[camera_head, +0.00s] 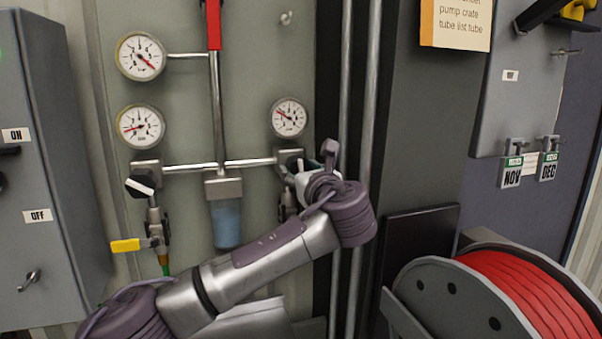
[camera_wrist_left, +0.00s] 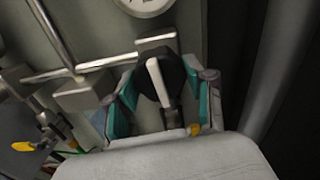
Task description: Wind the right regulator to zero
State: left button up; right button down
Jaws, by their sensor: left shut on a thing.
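The right regulator (camera_wrist_left: 168,66) has a round black knob with a white bar across it. In the head view it is mostly hidden behind my left gripper (camera_head: 308,172). In the left wrist view the teal fingers of my left gripper (camera_wrist_left: 160,84) are shut on the knob, one on each side. The white bar stands nearly upright there, tilted slightly. The right gauge (camera_head: 289,117) is just above the regulator, and its red needle points to the upper left, off the bottom of the dial. My right gripper is in neither view.
The left regulator (camera_head: 141,186) hangs on the same pipe, with a yellow-handled valve (camera_head: 126,245) below. A filter bowl (camera_head: 226,224) is between the regulators. Vertical pipes (camera_head: 352,90) run close to the right. A red hose reel (camera_head: 520,290) stands at lower right.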

pick_arm(q)
jog(key=n+b, duration=0.3)
jog(key=shift+f, duration=0.25)
jog(key=n+b, duration=0.4)
jog(key=n, duration=0.1)
jog(key=n+b, duration=0.2)
jog(key=n, duration=0.2)
jog(key=shift+r, duration=0.1)
jog(key=shift+n+b, duration=1)
jog(key=shift+n, duration=1.1)
jog(key=shift+r, duration=0.1)
jog(key=o, duration=1.2)
jog(key=shift+c, duration=0.2)
